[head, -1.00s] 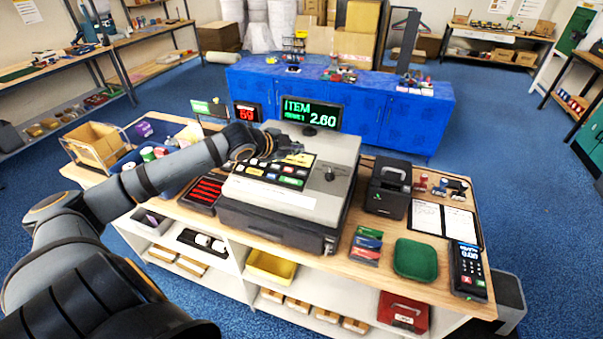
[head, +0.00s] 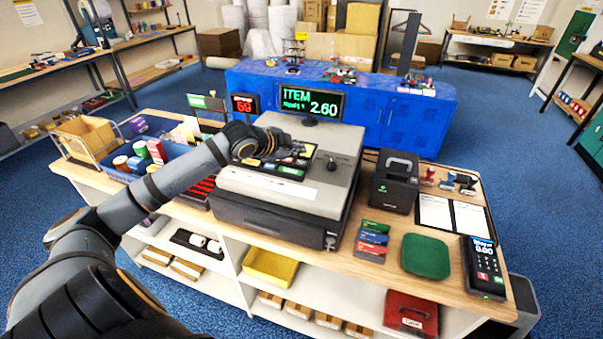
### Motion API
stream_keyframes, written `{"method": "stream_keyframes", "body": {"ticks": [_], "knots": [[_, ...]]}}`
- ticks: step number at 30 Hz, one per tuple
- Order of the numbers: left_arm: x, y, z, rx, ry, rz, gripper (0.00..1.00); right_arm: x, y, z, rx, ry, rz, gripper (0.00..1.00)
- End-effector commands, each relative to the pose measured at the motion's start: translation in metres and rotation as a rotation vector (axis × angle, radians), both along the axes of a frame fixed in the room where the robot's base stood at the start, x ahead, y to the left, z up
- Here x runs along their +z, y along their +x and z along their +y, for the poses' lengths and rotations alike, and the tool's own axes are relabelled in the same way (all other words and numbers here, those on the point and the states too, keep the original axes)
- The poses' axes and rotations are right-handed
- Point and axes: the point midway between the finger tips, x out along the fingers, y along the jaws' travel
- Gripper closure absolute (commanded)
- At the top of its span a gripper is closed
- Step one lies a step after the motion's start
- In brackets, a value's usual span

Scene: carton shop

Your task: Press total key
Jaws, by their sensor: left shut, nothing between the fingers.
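The cash register (head: 265,203) stands on the wooden counter with its key panel (head: 285,168) on top. Its keys are small coloured blocks, partly hidden by my left gripper; I cannot read which one is the total key. The display (head: 311,103) behind it reads ITEM and 2.60 in green. My left gripper (head: 288,151) is shut and empty, low over the upper part of the key panel. I cannot tell whether its fingertips touch a key. My right gripper is not in view.
On the counter right of the register are a black printer (head: 394,183), coloured cards (head: 371,241), a green pad (head: 425,256) and a card terminal (head: 482,266). A blue basket (head: 121,170) with goods stands at the left.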

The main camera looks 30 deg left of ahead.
Motion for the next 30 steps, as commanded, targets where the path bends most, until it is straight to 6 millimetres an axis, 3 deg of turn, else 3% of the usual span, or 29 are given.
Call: {"method": "stream_keyframes", "body": {"ticks": [1, 8, 30], "knots": [[-0.011, 0.001, 0.0, 0.001, -0.004, -0.002, 1.0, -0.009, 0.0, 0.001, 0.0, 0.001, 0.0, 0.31], [-0.025, 0.005, 0.001, 0.001, -0.001, -0.001, 1.0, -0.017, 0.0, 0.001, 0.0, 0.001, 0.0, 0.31], [-0.026, 0.006, 0.001, 0.0, 0.0, 0.0, 1.0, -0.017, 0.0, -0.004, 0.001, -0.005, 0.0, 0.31]]}}
